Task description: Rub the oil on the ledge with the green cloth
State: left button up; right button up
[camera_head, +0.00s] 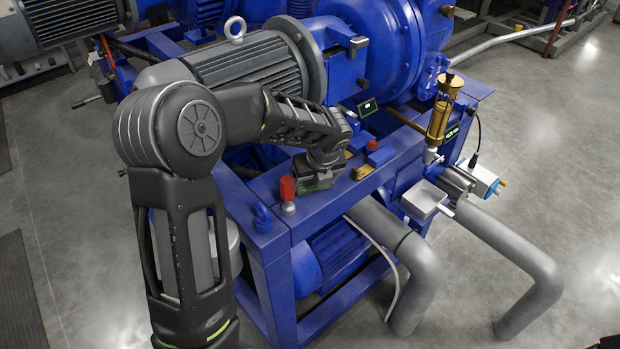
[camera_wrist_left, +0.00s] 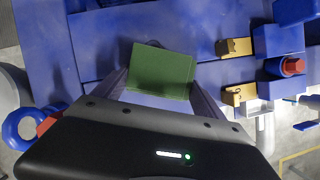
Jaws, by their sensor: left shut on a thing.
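My left gripper (camera_head: 316,180) is over the blue ledge (camera_head: 325,203) at the front of the machine, pointing down. It is shut on the green cloth (camera_wrist_left: 160,70), which shows as a folded block between the fingers in the left wrist view. In the head view only a dark green bit of the cloth (camera_head: 312,185) shows under the wrist. The cloth is at the ledge surface; I cannot tell whether it touches. The ledge also fills the middle of the left wrist view (camera_wrist_left: 95,45). I cannot make out the oil for certain. My right gripper is not in view.
A red-capped fitting (camera_head: 288,191) stands on the ledge just left of the gripper. To the right are a brass block (camera_head: 362,172), a blue block (camera_head: 381,156) and a brass cylinder (camera_head: 438,120). A large grey motor (camera_head: 250,70) is behind. A white tray (camera_head: 425,200) hangs at the right.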

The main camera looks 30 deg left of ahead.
aim_at(319, 193)
pick_arm(q)
jog(key=shift+d, duration=0.1)
jog(key=shift+s+d, duration=0.25)
jog(key=shift+d, duration=0.5)
jog(key=shift+s+d, duration=0.25)
jog(key=shift+d, duration=0.5)
jog(key=shift+f, duration=0.1)
jog(key=shift+a, duration=0.15)
jog(key=shift+a, duration=0.25)
jog(key=shift+w+a+p, duration=0.2)
jog(key=shift+a+p, duration=0.2)
jog(key=shift+a, duration=0.15)
jog(key=shift+w+a+p, duration=0.15)
jog(key=shift+a+p, duration=0.2)
jog(key=shift+a, duration=0.15)
jog(key=shift+w+a, duration=0.1)
jog(key=shift+a, duration=0.1)
